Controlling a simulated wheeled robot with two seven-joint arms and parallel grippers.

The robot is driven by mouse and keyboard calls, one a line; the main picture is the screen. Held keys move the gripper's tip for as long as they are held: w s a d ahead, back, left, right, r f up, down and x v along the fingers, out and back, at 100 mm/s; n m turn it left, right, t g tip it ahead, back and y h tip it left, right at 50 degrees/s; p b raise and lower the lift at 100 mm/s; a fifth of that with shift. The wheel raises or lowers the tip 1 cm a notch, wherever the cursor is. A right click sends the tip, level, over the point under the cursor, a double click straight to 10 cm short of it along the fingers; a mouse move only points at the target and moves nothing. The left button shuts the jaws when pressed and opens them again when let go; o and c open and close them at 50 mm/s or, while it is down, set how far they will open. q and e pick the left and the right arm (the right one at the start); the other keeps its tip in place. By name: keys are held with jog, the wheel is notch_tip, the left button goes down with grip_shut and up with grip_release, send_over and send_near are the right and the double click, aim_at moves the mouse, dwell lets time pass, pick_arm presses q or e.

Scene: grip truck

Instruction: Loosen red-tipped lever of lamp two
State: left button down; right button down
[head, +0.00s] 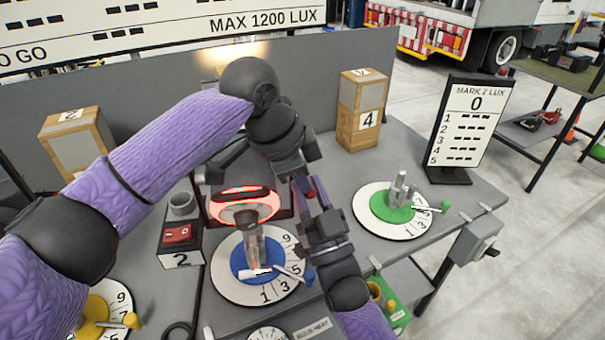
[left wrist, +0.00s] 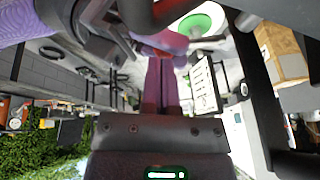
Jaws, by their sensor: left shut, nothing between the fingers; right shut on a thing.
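Lamp two's blue dial (head: 238,268) stands at the middle of the bench, with a grey post (head: 252,245) and a blue-tipped lever (head: 292,274). A red-glowing lamp head (head: 245,204) is behind it. I cannot make out the red-tipped lever; my arms cover much of that area. My left gripper (head: 308,185) is right of the lamp head, partly hidden. Its fingers (left wrist: 161,85) are shut and empty in the left wrist view. My right gripper (head: 314,212) comes up from the lower right, close to the left one. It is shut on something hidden.
A switch box (head: 180,240) marked 2 stands left of the dial. A green dial (head: 390,208) is at the right and a yellow one (head: 95,318) at the lower left. Wooden block 4 (head: 360,112) and a lux sign (head: 470,125) stand behind.

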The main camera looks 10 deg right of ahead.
pick_arm(q)
jog(key=shift+f, duration=0.6)
pick_arm(e)
jog(key=shift+r, duration=0.1)
jog(key=shift+c, duration=2)
grip_release()
